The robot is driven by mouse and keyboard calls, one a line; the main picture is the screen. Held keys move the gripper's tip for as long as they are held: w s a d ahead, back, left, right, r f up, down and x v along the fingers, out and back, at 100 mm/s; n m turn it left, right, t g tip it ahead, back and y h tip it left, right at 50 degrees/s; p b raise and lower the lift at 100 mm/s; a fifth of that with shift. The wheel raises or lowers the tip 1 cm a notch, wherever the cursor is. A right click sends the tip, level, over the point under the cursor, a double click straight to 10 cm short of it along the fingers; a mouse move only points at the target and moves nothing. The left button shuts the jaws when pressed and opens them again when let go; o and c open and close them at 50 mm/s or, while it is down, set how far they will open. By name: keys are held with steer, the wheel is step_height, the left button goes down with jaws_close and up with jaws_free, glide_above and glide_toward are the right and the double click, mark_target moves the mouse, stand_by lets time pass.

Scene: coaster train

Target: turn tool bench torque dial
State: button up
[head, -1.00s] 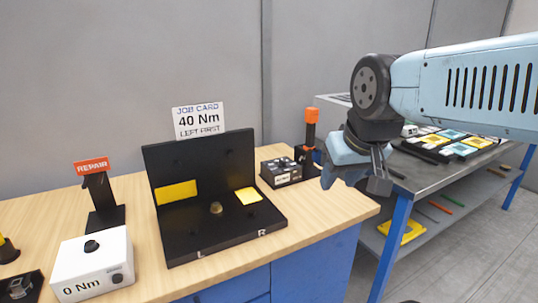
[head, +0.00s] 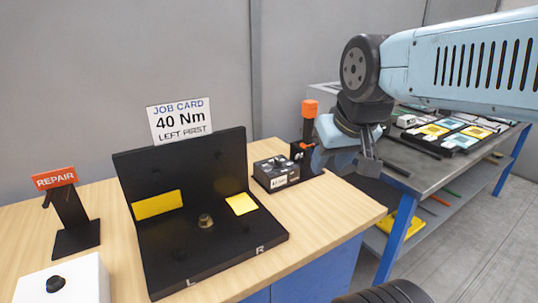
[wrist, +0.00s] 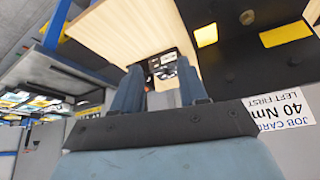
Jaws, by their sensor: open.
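The white torque box (head: 75,279) is cut off at the bottom left of the head view. A black knob (head: 55,284) shows on its top; its front and reading are out of frame. The job card (head: 180,121) reads 40 Nm, left first. It shows upside down in the wrist view (wrist: 283,117). My gripper (head: 343,163) is open and empty, at the right end of the bench and far to the right of the torque box. Its two fingers show apart in the wrist view (wrist: 159,88).
A black L-shaped fixture (head: 187,170) with yellow pads and a small brass piece stands mid-bench. A repair sign (head: 55,179) stands left of it. A dark box (head: 276,174) and an orange-topped tool (head: 309,109) stand right. A grey table (head: 428,172) with trays lies beyond.

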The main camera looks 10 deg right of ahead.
steer(key=shift+d, duration=0.2)
steer(key=shift+o, duration=1.3)
steer(key=shift+w+r, duration=0.1)
steer(key=shift+w, duration=0.05)
steer(key=shift+o, duration=0.7)
steer(key=w+r+m+g, duration=0.1)
steer(key=w+r+m, duration=0.1)
steer(key=w, duration=0.7)
steer(key=shift+d+r+m, duration=0.2)
steer(key=shift+r+m, duration=0.2)
steer(key=shift+m, duration=0.5)
steer(key=m+g, duration=0.5)
steer(key=m, duration=0.6)
glide_above(278, 162)
steer(key=w, duration=0.1)
step_height(278, 162, down, 9)
steer(key=f, duration=1.3)
steer(key=shift+w+d+f, duration=0.1)
steer(key=shift+w+d, duration=0.05)
steer(key=shift+d, duration=0.2)
steer(key=shift+c, duration=0.2)
steer(key=c, duration=1)
